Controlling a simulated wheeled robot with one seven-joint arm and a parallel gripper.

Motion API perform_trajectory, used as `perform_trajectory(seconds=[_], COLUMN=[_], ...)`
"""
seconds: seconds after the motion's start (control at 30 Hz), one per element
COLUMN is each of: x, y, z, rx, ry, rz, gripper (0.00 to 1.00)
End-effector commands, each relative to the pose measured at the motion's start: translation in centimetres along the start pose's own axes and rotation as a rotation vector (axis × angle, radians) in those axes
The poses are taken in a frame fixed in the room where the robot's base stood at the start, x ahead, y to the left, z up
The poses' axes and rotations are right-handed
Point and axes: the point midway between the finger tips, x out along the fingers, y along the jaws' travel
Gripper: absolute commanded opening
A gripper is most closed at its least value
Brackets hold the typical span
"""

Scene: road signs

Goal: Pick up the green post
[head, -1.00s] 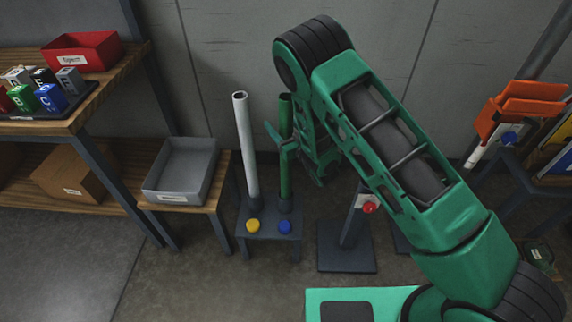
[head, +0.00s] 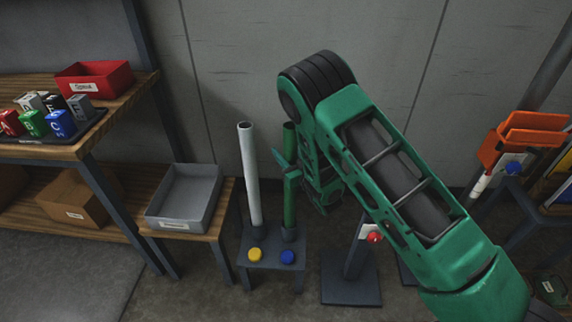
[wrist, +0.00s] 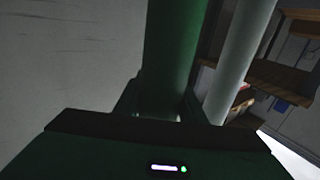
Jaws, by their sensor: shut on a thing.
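The green post (head: 289,209) stands upright in a dark socket on a small dark stand (head: 270,265). In the wrist view the green post (wrist: 172,60) rises between the jaws, close to the camera. My gripper (head: 289,172) is shut on the post at its upper part, coming from the right. The post's top shows above the gripper. A white post (head: 249,175) stands upright just left of it on the same stand; it also shows in the wrist view (wrist: 238,65).
A yellow button (head: 254,255) and a blue button (head: 287,257) sit on the stand's front. A grey tray (head: 168,224) is on a low table to the left. A post with a red button (head: 375,237) stands to the right. A wall is close behind.

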Motion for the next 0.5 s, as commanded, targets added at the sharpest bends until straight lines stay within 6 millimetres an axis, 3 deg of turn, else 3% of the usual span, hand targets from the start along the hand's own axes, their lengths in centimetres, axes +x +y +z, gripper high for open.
perform_trajectory(seconds=[0.5], x=[0.1], y=[-0.3], z=[-9.2], rx=[-0.002], ry=[0.006], rz=[-0.005], gripper=[0.00])
